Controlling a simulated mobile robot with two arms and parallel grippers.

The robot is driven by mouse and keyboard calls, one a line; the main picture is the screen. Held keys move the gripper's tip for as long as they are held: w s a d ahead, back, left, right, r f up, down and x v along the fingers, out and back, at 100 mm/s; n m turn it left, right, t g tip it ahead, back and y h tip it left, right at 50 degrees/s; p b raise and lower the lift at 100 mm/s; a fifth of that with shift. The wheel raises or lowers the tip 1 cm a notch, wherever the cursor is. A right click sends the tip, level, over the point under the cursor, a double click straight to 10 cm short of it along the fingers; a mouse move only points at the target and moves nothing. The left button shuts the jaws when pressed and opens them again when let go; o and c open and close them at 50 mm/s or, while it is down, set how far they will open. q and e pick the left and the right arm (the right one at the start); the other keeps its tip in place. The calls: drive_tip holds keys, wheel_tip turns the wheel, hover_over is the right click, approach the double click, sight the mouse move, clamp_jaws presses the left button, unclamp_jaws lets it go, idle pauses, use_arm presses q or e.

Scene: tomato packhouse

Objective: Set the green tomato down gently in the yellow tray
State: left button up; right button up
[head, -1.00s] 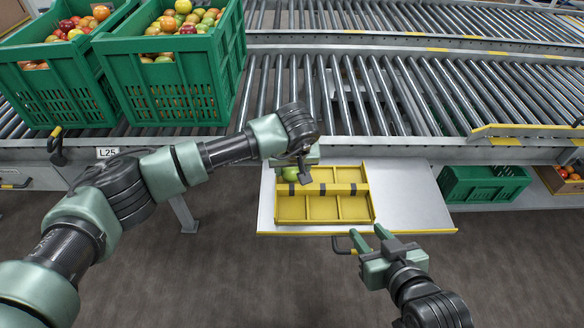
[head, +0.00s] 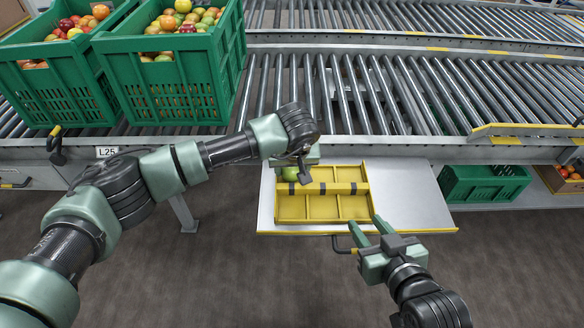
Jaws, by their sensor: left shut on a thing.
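The yellow tray (head: 322,207) lies on a pale pull-out shelf, divided into several compartments with a raised bar across its middle. The green tomato (head: 290,173) shows in part at the tray's back left compartment. My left gripper (head: 303,175) points down over that corner, shut on the green tomato and hiding part of it. I cannot tell whether the tomato touches the tray floor. My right gripper (head: 368,228) is open and empty, its fingertips close to the tray's front right corner.
Two green crates of mixed tomatoes (head: 170,90) stand on the roller conveyor (head: 350,95) at upper left. The shelf (head: 410,200) is bare right of the tray. Another green crate (head: 480,183) sits at right, beneath the conveyor edge.

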use_arm(q)
drive_tip(key=shift+f, duration=0.1)
use_arm(e)
drive_tip(key=shift+w+a+r+t, duration=0.15)
drive_tip(key=shift+w+r+t, duration=0.15)
drive_tip(key=shift+r, duration=0.15)
use_arm(q)
drive_tip(key=o, duration=1)
use_arm(e)
drive_tip(key=shift+r, duration=0.1)
use_arm(q)
drive_tip(key=c, duration=0.3)
